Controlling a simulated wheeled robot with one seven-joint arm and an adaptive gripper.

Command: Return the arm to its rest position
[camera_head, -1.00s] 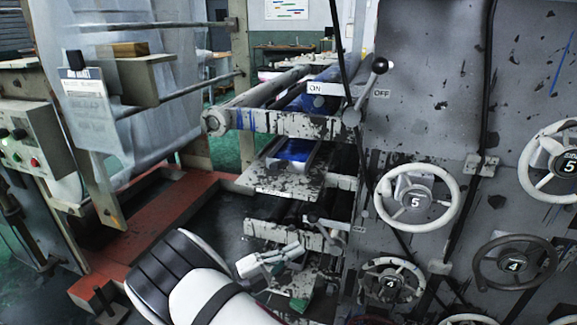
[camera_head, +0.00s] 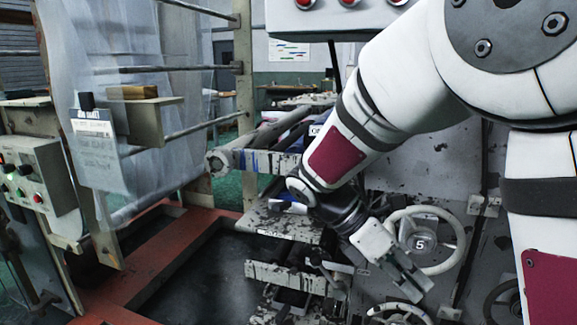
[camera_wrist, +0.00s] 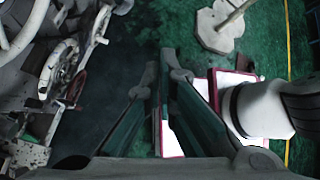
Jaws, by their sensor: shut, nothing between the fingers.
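My arm reaches across the right half of the head view and bends down in the middle. My gripper (camera_head: 418,288) hangs low in front of the grey machine panel (camera_head: 440,172), pointing down and to the right. It overlaps the white handwheel marked 5 (camera_head: 462,238) in the picture; I cannot tell the gap between them. In the wrist view, the two dark fingers of my gripper (camera_wrist: 163,72) lie close together with nothing between them. The green floor (camera_wrist: 190,30) shows beyond them.
Handwheels (camera_wrist: 60,68) also stand at the left of the wrist view. Left of my arm are printing rollers (camera_head: 258,142), a red floor frame (camera_head: 130,280) and a control box (camera_head: 40,175).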

